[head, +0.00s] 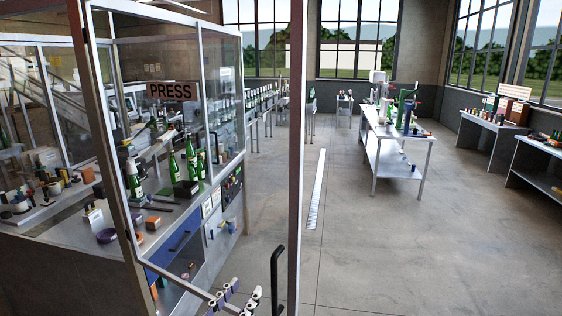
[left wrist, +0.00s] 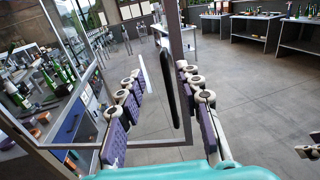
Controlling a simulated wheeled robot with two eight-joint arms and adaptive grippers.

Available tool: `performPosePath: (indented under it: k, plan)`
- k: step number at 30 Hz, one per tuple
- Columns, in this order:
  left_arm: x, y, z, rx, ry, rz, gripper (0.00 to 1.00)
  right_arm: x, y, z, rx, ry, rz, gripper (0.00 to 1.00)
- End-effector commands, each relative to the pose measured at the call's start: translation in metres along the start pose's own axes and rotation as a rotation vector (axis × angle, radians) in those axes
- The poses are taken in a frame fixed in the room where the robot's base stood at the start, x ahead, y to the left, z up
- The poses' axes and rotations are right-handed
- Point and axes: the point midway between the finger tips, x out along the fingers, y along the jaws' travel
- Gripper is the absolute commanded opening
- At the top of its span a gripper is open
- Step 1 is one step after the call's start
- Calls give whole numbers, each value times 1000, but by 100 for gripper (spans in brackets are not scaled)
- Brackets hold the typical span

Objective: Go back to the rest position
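My left gripper (head: 246,287) is at the bottom edge of the head view, just left of a dark upright door handle (head: 277,282). In the left wrist view my left gripper (left wrist: 160,72) has its two purple fingers spread wide apart. The dark handle (left wrist: 168,88) shows between the fingers, nearer the right one, with visible gaps. I cannot tell how deep it lies between them. My right gripper is outside the head view. A purple and cream piece that looks like part of my right gripper (left wrist: 308,151) shows at the right edge of the left wrist view, mostly cut off.
A glazed metal enclosure with a PRESS sign (head: 172,90) fills the left, holding green bottles (head: 191,160). A metal door post (head: 296,150) stands close in front. Open concrete floor (head: 400,245) lies to the right. A white bench (head: 396,150) and side tables (head: 490,130) stand farther off.

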Motion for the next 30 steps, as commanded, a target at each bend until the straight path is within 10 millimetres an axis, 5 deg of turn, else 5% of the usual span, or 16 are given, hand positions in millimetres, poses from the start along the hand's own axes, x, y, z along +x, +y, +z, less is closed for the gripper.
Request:
performPosePath:
  k: [11,17,20,24,30]
  plan:
    - [-9,53,-10,-477,-99,203,35,18,0,13,0,0,0,40]
    - [-25,97,-41,-935,-194,381,35,35,0,25,0,0,0,40]
    - [-39,120,-72,-1235,-256,498,35,45,0,32,0,0,0,40]
    - [-68,140,-150,-1797,-373,732,35,66,0,47,0,0,0,40]
    - [-110,105,-269,-2559,-534,1167,35,92,0,66,0,0,0,40]
